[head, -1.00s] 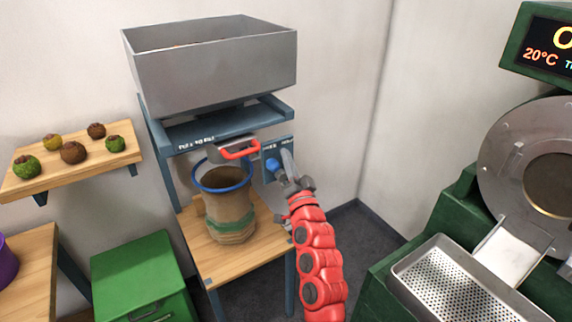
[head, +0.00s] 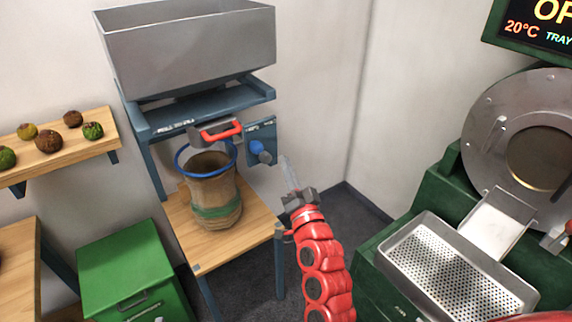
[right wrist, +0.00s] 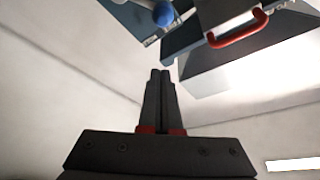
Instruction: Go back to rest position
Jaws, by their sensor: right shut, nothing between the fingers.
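My right gripper (head: 286,162) is shut and empty, in the air just right of the blue knob (head: 260,151) on the side panel of the bagging stand. A gap shows between its tips and the knob. In the right wrist view its two dark fingers (right wrist: 160,78) are pressed together, with the knob (right wrist: 163,15) and the red handle (right wrist: 238,30) beyond them. My left gripper is not in view.
A burlap sack (head: 213,200) stands upright on the wooden shelf (head: 245,232) under the grey hopper (head: 190,52). A green cabinet (head: 125,270) is at lower left. The green roaster (head: 440,190) with its perforated tray (head: 455,275) is at right.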

